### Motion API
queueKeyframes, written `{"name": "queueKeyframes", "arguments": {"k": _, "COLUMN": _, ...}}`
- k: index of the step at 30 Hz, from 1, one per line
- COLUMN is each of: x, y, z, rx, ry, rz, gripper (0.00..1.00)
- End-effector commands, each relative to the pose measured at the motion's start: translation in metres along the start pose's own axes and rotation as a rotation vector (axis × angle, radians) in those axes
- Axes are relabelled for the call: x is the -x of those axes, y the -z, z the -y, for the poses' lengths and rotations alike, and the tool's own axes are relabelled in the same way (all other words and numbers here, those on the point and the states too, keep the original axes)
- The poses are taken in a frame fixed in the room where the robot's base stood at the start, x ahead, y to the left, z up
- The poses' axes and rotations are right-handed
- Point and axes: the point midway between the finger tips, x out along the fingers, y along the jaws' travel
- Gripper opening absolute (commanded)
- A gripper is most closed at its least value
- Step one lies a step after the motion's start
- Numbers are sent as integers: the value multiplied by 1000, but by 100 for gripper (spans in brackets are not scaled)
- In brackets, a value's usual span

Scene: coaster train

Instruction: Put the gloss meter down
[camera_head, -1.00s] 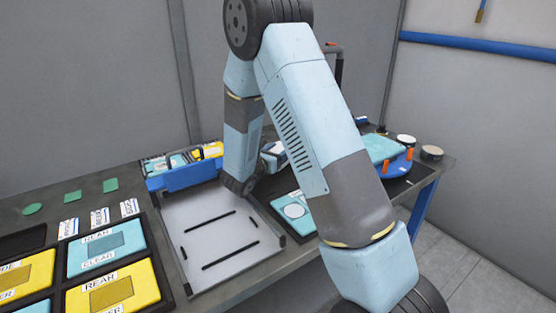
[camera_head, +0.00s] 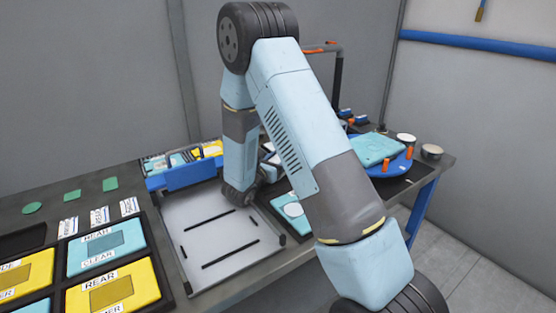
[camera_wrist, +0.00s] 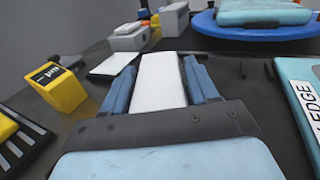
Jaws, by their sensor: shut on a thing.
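The gloss meter (camera_wrist: 160,82) appears as a pale grey-white block between the two blue fingers of my gripper (camera_wrist: 163,72) in the wrist view. The fingers are shut on its sides. It is low over the dark bench surface; I cannot tell whether its underside touches. In the head view my arm hides the gripper and the block.
In the wrist view a yellow box (camera_wrist: 60,88) and a white pad (camera_wrist: 113,63) lie left, grey boxes (camera_wrist: 130,37) ahead, and a teal "EDGE" panel (camera_wrist: 297,85) close right. A blue turntable (camera_head: 398,163) carries a teal panel. A white tray (camera_head: 200,219) lies in front.

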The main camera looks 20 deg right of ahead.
Motion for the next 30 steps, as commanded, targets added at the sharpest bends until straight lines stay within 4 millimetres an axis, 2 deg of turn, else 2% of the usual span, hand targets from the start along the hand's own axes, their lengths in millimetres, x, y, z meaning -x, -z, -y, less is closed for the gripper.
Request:
{"name": "queueKeyframes", "arguments": {"k": 1, "x": 0, "y": 1, "z": 0, "rx": 0, "ry": 0, "rz": 1, "gripper": 7}}
{"name": "queueKeyframes", "arguments": {"k": 2, "x": 0, "y": 1, "z": 0, "rx": 0, "ry": 0, "rz": 0, "gripper": 60}}
{"name": "queueKeyframes", "arguments": {"k": 9, "x": 0, "y": 1, "z": 0, "rx": 0, "ry": -1, "rz": 0, "gripper": 83}}
{"name": "queueKeyframes", "arguments": {"k": 17, "x": 1, "y": 0, "z": -1, "rx": 0, "ry": -1, "rz": 0, "gripper": 85}}
{"name": "queueKeyframes", "arguments": {"k": 23, "x": 1, "y": -13, "z": -1, "rx": -3, "ry": -2, "rz": 1, "gripper": 85}}
{"name": "queueKeyframes", "arguments": {"k": 30, "x": 48, "y": -10, "z": -2, "rx": 1, "ry": -5, "rz": -1, "gripper": 85}}
